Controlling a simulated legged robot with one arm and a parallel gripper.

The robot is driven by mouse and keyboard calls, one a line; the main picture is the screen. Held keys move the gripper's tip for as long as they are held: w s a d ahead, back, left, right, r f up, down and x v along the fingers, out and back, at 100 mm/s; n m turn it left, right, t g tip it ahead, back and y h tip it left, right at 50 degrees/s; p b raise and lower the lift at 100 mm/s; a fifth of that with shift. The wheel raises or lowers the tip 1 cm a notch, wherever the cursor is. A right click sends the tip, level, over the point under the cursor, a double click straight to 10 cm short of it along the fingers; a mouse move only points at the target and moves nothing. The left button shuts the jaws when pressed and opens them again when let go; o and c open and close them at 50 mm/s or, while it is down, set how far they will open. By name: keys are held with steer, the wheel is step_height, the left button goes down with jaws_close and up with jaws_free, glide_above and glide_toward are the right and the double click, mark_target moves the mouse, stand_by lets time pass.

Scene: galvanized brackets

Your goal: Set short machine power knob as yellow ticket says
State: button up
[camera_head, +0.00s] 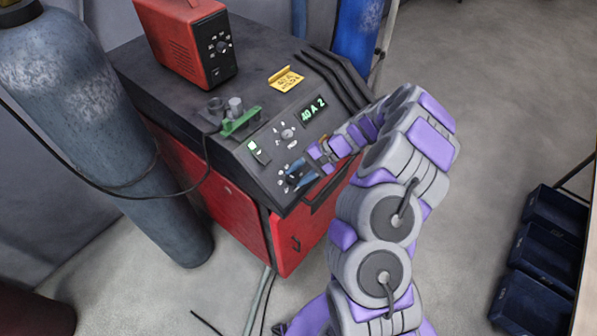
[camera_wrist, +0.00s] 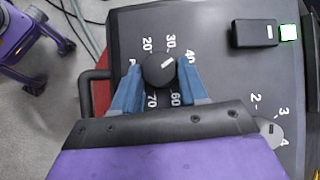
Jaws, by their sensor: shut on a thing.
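A low red machine (camera_head: 233,206) with a dark sloped panel stands in front of me. My gripper (camera_head: 296,176) is shut on the black power knob (camera_wrist: 151,74) at the panel's lower edge. In the wrist view the blue fingers of my gripper (camera_wrist: 160,80) stand on both sides of the knob. The knob's white mark points up and right, between 30 and 40 on the printed scale. A green-lit display (camera_head: 314,108) appears to read 40 A 2. A yellow ticket (camera_head: 287,79) lies on the machine's top; its writing is too small to read surely.
A grey knob (camera_wrist: 271,132) with 2, 3, 4 marks and a black switch (camera_wrist: 254,33) with a lit end sit nearby. A small red unit (camera_head: 190,40) and a green clamp (camera_head: 241,122) are on top. A gas cylinder (camera_head: 95,130) stands left, dark bins (camera_head: 545,250) right.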

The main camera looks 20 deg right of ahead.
steer(key=shift+f+m, duration=0.1)
steer(key=shift+m, duration=0.2)
stand_by(0.4)
steer(key=o, duration=1)
steer(key=v, duration=0.5)
steer(key=p+v, duration=0.1)
steer(key=v, duration=1.1)
steer(key=shift+s+d+f, duration=0.15)
steer(key=shift+s+d, duration=0.1)
steer(key=shift+d, duration=0.25)
